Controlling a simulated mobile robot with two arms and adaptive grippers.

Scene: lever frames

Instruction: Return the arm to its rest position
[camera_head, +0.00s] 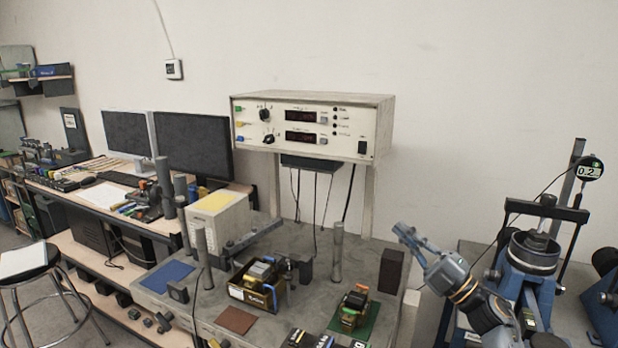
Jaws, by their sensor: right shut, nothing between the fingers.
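My right arm comes in from the bottom right, grey and blue with orange bands. My right gripper (405,236) is at its upper left end, small in the picture and pointing up and left. It is shut and empty, and looks raised in front of the plain wall, right of the dark block (392,270) on the grey bench (300,249). I see no contact between the gripper and anything. My left gripper is not in view.
The bench carries a boxed instrument (312,123) on posts, metal posts (337,252), a black-framed transformer (258,285) and a smaller coil (353,306) on a green mat. A clamp stand with a dial gauge (591,168) stands right of my arm. A stool (25,262) is far left.

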